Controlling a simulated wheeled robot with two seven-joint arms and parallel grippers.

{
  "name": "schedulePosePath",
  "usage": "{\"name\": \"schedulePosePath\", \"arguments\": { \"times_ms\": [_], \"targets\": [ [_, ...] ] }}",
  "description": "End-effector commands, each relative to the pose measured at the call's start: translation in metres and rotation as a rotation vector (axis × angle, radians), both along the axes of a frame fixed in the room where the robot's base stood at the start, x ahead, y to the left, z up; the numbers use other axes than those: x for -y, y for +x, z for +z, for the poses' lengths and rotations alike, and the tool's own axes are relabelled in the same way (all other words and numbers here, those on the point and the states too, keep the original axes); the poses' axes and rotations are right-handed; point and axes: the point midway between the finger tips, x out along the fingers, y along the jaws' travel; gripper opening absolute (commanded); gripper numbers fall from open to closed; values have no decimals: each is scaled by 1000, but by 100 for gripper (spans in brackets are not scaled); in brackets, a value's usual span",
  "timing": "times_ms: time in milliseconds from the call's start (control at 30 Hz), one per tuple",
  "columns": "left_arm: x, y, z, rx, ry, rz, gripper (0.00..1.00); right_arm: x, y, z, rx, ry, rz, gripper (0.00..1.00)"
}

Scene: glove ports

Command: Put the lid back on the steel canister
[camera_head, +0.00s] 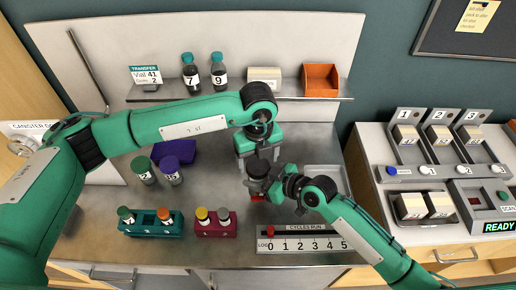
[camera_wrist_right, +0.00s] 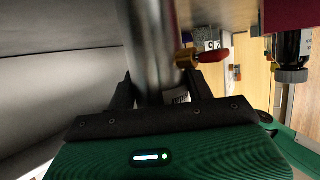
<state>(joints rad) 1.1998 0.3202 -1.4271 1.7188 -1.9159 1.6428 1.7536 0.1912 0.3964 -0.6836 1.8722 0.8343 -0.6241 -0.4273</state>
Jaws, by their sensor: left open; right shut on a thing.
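The steel canister (camera_wrist_right: 150,40) shows in the right wrist view as a shiny grey cylinder between my right fingers. My right gripper (camera_wrist_right: 160,92) is shut on it. In the head view my right gripper (camera_head: 276,187) reaches in from the lower right, and the canister (camera_head: 258,171) is a small grey shape largely covered by both grippers. My left gripper (camera_head: 259,155) is open and points down just above the canister. I cannot make out the lid apart from the canister and fingers. Whether the left fingers touch anything is hidden.
A maroon vial rack (camera_head: 216,230) and a teal vial rack (camera_head: 153,229) stand front left. A counter strip (camera_head: 303,246) lies along the front edge. An empty metal tray (camera_head: 322,178) is right of my grippers. A shelf (camera_head: 240,93) with vials runs behind.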

Motion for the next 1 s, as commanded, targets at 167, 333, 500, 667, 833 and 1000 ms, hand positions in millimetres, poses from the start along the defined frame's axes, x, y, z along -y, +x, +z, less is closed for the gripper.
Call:
{"name": "schedulePosePath", "arguments": {
  "times_ms": [167,333,500,667,833,1000],
  "targets": [
    [0,0,-14,-2,-1,1,75,0,0,0,-2,0,1,0],
    [0,0,-16,0,0,0,75,0,0,0,-2,0,1,0],
    [0,0,-16,0,0,0,72,0,0,0,-2,0,1,0],
    [0,0,-16,-1,0,0,40,0,0,0,-2,0,1,0],
    [0,0,-16,-1,0,0,80,0,0,0,-2,0,1,0],
    [0,0,-16,-1,0,0,80,0,0,0,-2,0,1,0]
  ]
}}
